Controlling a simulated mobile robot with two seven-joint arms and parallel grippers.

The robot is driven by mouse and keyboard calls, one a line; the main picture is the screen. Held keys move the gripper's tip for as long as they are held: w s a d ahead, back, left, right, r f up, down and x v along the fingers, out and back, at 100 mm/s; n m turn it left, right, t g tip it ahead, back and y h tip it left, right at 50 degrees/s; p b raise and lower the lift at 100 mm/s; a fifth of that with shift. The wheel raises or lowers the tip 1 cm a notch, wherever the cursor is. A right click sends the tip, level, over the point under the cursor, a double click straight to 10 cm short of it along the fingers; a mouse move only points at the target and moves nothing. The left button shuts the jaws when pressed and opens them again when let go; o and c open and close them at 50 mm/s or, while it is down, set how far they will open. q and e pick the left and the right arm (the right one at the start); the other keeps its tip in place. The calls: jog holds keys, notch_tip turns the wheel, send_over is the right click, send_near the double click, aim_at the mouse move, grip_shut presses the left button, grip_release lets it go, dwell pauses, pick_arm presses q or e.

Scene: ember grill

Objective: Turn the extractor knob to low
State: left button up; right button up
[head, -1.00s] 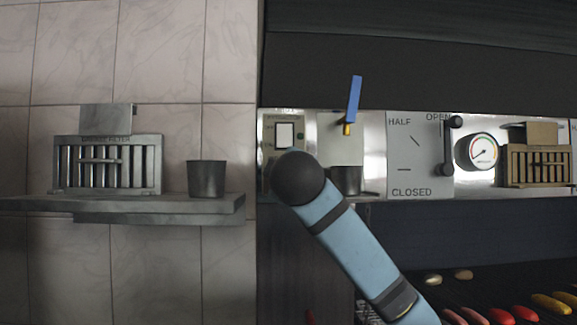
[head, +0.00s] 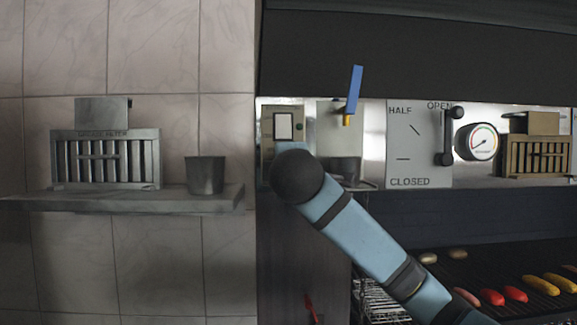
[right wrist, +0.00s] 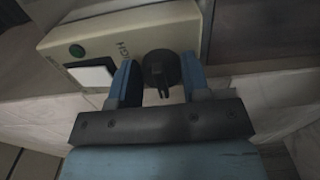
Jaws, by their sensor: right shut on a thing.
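The extractor control panel (head: 283,124) is a beige box on the wall with a pale rectangular screen. In the head view my right arm covers its lower part, and the knob and gripper are hidden there. In the right wrist view the panel (right wrist: 125,42) shows a green button, the pale screen and a partly readable label ending in "IGH". The dark round knob (right wrist: 161,69) with a raised grip bar sits between the blue fingers of my right gripper (right wrist: 160,78), which is shut on it. The knob's exact setting cannot be read. My left gripper is not in view.
Right of the panel are a blue lever (head: 354,88), a HALF/OPEN/CLOSED plate (head: 405,145) with a dark handle, and a gauge (head: 482,142). A shelf (head: 120,201) with a grease filter (head: 105,160) and cup (head: 205,175) is at left. Food lies on the grill (head: 460,285).

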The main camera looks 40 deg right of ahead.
jog(key=o, duration=0.8)
jog(key=shift+a, duration=0.1)
jog(key=shift+o, duration=0.2)
jog(key=p+v, duration=0.6)
jog(key=v, duration=0.7)
jog(key=shift+s, duration=0.4)
jog(key=shift+a, duration=0.1)
